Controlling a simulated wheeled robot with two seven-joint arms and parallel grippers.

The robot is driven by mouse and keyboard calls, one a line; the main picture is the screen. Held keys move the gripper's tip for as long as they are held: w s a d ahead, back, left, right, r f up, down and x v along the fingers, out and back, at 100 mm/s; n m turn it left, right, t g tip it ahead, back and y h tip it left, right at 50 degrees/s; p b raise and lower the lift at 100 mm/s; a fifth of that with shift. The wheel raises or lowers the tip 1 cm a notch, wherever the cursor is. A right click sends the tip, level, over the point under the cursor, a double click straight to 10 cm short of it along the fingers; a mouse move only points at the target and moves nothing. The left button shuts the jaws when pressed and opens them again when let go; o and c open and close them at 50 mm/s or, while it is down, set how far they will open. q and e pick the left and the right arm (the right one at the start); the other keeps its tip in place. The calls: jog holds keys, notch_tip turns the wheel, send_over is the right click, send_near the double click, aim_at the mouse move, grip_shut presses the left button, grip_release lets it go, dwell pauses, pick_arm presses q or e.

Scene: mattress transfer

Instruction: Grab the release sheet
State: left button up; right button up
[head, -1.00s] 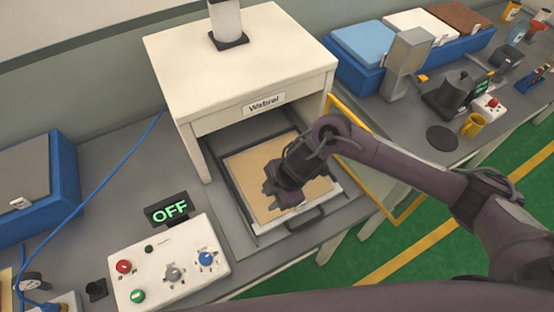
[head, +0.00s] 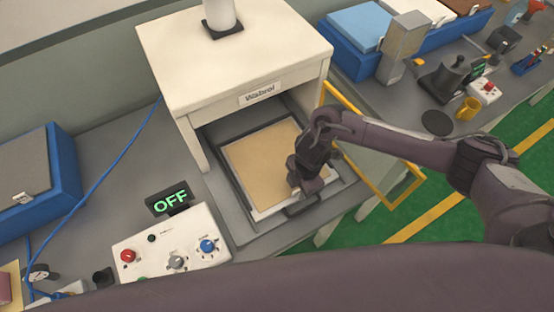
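A flat tan sheet (head: 258,165), which looks like the release sheet, lies on the dark-framed sliding tray (head: 233,199) in the opening of the white press (head: 235,65). A pale strip shows along its front edge. My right gripper (head: 305,186) points down over the front right corner of the sheet, just behind the tray's dark handle (head: 302,206). It hides that corner. Whether its fingers touch the sheet or are closed cannot be told. My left gripper is not in view.
A control panel (head: 170,248) and a lit OFF display (head: 170,202) stand left of the tray. A yellow-framed guard (head: 405,190) stands open on the right.

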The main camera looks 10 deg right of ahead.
grip_shut()
jog(key=shift+w+r, duration=0.1)
dwell(0.3)
